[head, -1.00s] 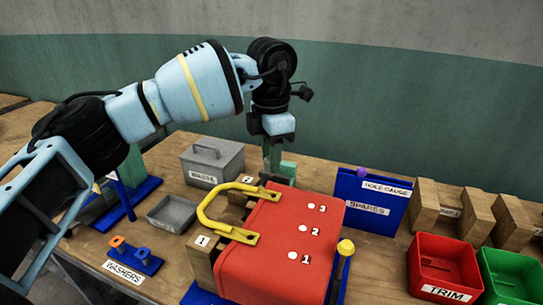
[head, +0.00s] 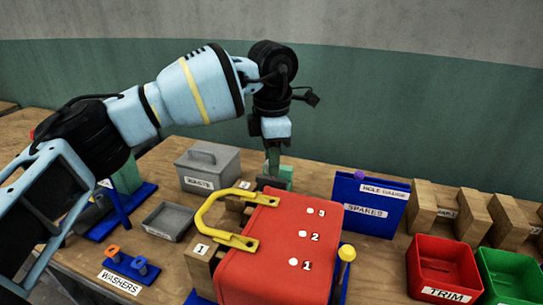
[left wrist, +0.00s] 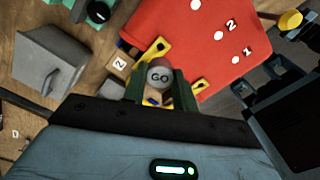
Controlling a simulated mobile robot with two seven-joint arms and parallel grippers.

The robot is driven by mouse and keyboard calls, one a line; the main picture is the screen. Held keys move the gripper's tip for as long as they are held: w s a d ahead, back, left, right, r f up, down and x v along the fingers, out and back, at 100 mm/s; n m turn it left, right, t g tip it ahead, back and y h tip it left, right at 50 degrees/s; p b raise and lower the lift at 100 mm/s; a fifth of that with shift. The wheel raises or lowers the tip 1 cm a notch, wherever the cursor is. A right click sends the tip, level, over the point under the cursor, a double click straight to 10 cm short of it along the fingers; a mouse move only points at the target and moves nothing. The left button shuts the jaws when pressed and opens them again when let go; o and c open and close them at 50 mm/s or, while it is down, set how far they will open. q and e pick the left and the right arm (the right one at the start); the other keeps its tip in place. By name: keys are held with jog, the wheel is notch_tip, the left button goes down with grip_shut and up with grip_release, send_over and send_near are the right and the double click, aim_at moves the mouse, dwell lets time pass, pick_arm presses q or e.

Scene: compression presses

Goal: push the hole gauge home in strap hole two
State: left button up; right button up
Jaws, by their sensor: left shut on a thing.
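The red strap piece (head: 270,258) lies at the front middle, with a yellow handle-like bar (head: 212,210) on its left side. Its holes are white spots numbered 1 to 3; strap hole two (head: 302,234) is the middle one and also shows in the left wrist view (left wrist: 219,36). My left gripper (head: 273,165) is behind the strap's far left corner, away from hole two. In the left wrist view its green fingers are shut on a grey round-topped piece marked GO (left wrist: 159,77), apparently the hole gauge. Its lower end is hidden. My right gripper is not in view.
A blue holder (head: 385,215) labelled HOLE GAUGE and SPARES stands right of the strap. A yellow-topped post (head: 346,252) stands close to the strap's right side. A grey waste box (head: 208,170), a grey tray (head: 167,222) and red and green bins (head: 440,265) stand around.

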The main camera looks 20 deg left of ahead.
pick_arm(q)
jog(key=shift+f, duration=2.8)
jog(key=shift+f, duration=1.4)
dwell(0.6)
jog(key=o, duration=1.1)
jog(key=shift+r, duration=3.9)
